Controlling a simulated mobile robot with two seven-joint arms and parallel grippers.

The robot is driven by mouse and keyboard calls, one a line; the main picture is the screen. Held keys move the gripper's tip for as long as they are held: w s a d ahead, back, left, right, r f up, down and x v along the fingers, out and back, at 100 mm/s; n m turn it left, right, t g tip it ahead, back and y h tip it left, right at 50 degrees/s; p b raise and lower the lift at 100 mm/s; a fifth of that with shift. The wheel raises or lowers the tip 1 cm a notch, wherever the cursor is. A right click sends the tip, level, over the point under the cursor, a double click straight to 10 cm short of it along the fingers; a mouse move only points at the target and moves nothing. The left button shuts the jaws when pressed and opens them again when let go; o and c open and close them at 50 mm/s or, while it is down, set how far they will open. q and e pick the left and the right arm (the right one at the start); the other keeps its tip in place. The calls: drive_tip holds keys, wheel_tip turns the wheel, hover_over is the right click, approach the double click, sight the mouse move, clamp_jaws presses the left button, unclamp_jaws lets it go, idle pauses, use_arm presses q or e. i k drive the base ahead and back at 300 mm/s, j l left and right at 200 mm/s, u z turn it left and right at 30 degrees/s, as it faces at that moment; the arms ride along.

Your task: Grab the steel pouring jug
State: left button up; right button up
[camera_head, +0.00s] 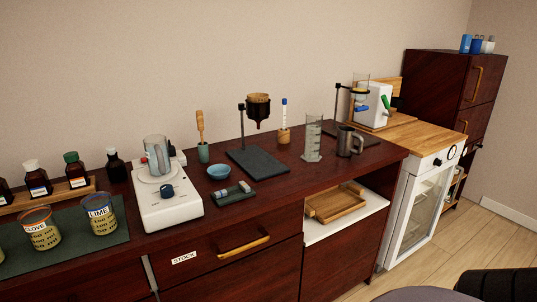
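The steel pouring jug (346,142) stands upright on the dark wood counter, near its right end. It is grey and metallic, with its handle on the right side. A clear graduated cylinder (313,139) stands close to its left, and the stem and base of a dark stand are behind it. Neither of my grippers is in view, and nothing is holding the jug.
A white hotplate (168,204) with a glass vessel is further left. The counter front (288,182) before the jug is clear. A white-fronted cabinet (412,205) stands right.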

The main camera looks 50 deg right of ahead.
sight(347, 135)
drive_tip(key=z, duration=2)
drive_tip(key=i+l+u, duration=0.1)
drive_tip(key=i+l, duration=0.2)
drive_tip(key=i+l+u, duration=0.15)
drive_tip(key=l, duration=0.25)
drive_tip(key=i+l+u, duration=0.1)
drive_tip(key=i+l, duration=0.25)
drive_tip(key=i+l+u, duration=0.15)
drive_tip(key=l, duration=0.25)
drive_tip(key=i+l+u, duration=0.1)
drive_tip(key=i+l, duration=0.2)
drive_tip(key=l, duration=0.15)
drive_tip(key=i+l+u, duration=0.1)
drive_tip(key=l, duration=0.35)
drive_tip(key=i+l+u, duration=0.15)
drive_tip(key=i+l, duration=0.15)
drive_tip(key=l, duration=0.15)
drive_tip(key=i+l+u, duration=0.1)
drive_tip(key=l, duration=0.4)
